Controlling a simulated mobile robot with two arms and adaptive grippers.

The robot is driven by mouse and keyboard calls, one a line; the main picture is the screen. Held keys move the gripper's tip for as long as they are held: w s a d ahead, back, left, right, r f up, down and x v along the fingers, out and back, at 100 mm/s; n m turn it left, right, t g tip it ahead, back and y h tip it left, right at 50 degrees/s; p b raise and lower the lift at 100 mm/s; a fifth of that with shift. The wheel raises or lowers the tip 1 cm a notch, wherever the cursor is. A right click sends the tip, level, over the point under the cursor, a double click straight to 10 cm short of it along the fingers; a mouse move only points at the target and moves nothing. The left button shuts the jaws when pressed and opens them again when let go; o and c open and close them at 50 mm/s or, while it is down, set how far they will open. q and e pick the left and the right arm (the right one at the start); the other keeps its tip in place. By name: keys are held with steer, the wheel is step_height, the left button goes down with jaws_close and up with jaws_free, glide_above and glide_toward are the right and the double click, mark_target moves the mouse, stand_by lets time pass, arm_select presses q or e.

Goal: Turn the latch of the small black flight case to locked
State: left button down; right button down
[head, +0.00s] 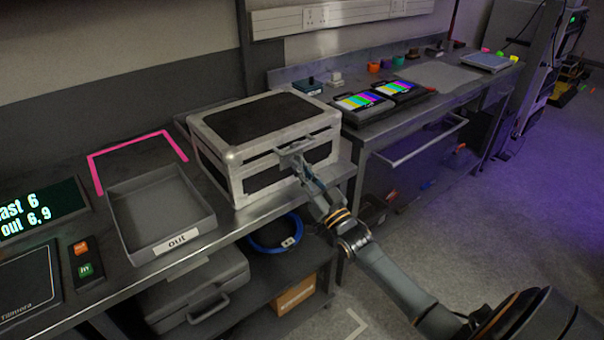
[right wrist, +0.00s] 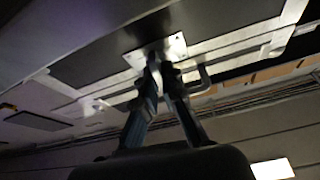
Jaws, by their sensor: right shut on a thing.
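The small black flight case (head: 265,108), with black panels and silver edging, stands with its lid down on the metal bench. Its latch (head: 292,146) is on the front face, partly hidden by my right gripper. My right gripper (head: 301,166) reaches up to the latch from the front and is shut on it. In the right wrist view the fingertips of my right gripper (right wrist: 162,64) are close together at the silver latch plate (right wrist: 176,47) on the case (right wrist: 105,50). The latch's angle is hard to tell behind the fingers. My left gripper is not in view.
A grey tray marked "OUT" (head: 196,232) stands left of the case, before a pink tape outline (head: 92,172). A blue cable coil (head: 258,247) and a grey case (head: 200,287) are on the shelf below. Colour-bar screens (head: 360,101) lie on the bench to the right.

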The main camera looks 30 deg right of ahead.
steer(key=shift+f+n+y, duration=0.15)
steer(key=shift+n+y, duration=0.45)
steer(key=shift+n, duration=0.4)
steer(key=c, duration=1.5)
jaws_free()
steer(key=v, duration=1.2)
